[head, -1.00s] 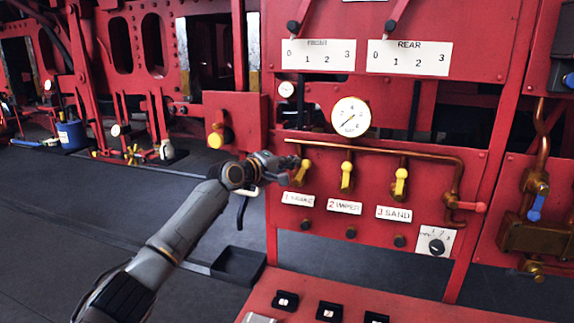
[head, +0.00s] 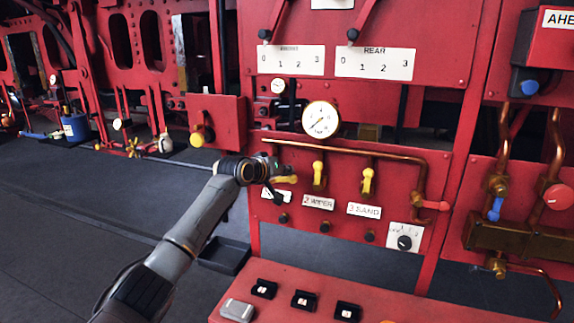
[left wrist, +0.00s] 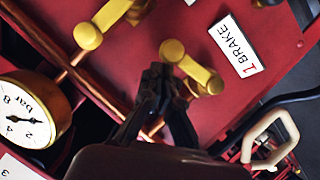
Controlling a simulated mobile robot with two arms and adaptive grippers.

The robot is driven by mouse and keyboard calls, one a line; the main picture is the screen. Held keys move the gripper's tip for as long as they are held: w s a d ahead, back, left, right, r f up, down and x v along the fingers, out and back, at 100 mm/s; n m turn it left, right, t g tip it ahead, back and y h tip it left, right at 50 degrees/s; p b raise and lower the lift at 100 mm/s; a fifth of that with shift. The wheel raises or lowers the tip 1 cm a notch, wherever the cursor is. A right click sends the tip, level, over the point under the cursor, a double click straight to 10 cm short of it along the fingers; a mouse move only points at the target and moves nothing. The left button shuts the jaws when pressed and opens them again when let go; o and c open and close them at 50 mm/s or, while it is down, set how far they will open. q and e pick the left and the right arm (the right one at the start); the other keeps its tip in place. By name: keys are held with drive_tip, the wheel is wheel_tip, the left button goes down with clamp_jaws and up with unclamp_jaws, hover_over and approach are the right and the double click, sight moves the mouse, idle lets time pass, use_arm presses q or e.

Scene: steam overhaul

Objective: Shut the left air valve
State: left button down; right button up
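The left air valve has a yellow handle (head: 286,179) above the "1 BRAKE" label (head: 276,196); the handle lies nearly level, its end pointing right. In the left wrist view the same yellow handle (left wrist: 195,70) lies crosswise to its neighbour's handle. My left gripper (head: 271,168) is at this valve. In the left wrist view its dark fingers (left wrist: 158,82) come together at the tips, right beside the handle; I cannot tell whether they touch it. The middle valve (head: 319,176) and right valve (head: 368,181) have upright yellow handles. My right gripper is not in view.
A copper pipe (head: 350,152) runs above the valves, with a round pressure gauge (head: 320,119) over it. A red box with a yellow knob (head: 197,139) juts out at the left. A red ledge with switches (head: 304,299) stands below.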

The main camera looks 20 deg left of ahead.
use_arm(q)
drive_tip(key=shift+d+f, duration=0.4)
drive_tip(key=shift+f, duration=0.2)
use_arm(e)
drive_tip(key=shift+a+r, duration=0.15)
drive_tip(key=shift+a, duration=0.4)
use_arm(q)
drive_tip(key=shift+d+f, duration=0.1)
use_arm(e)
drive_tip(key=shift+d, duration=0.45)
